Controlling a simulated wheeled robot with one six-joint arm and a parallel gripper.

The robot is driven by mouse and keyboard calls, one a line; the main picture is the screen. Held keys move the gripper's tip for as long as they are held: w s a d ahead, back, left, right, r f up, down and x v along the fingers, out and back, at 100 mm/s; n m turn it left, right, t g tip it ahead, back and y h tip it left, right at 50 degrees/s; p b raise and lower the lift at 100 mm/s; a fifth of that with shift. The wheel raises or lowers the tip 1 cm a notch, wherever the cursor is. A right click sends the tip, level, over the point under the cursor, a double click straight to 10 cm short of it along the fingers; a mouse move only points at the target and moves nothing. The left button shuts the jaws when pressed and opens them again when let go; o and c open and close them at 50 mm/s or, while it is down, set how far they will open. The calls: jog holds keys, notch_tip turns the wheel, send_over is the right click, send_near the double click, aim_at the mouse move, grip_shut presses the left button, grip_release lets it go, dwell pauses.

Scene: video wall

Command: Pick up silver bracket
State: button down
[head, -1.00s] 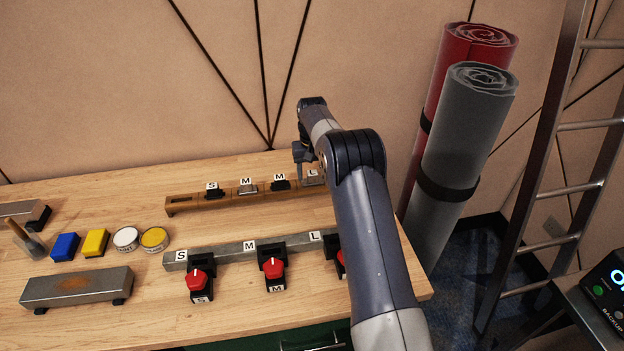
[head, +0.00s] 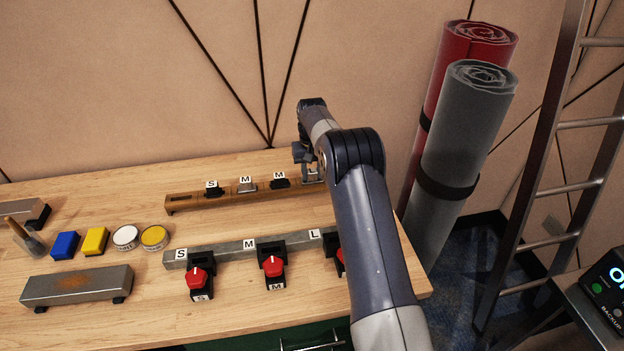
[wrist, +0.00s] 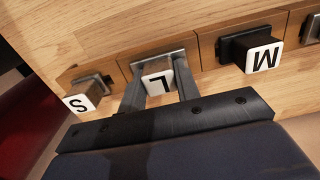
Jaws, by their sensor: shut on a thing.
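A silver bracket (wrist: 158,69) with a white L label sits between my gripper's fingers at the wooden rack (head: 180,204) on the bench. My gripper (wrist: 157,92) is shut on it. I cannot tell whether its base still touches the rack. In the head view my gripper (head: 308,165) is at the rack's right end, and my arm hides much of that end. Another silver bracket (head: 246,187), labelled M, stands on the rack between a black S bracket (head: 212,189) and a black M bracket (head: 280,182).
In the wrist view a bracket labelled S (wrist: 87,98) is close on the left and a black M bracket (wrist: 248,47) on the right. A metal rail (head: 222,252) with red-knobbed clamps lies in front. Blue (head: 65,246) and yellow (head: 95,241) blocks are at left.

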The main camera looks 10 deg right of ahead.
jog(key=shift+r+b, duration=0.3)
jog(key=shift+r, duration=4.8)
jog(key=shift+r+p, duration=0.1)
jog(key=shift+p, duration=0.5)
jog(key=shift+s, duration=0.1)
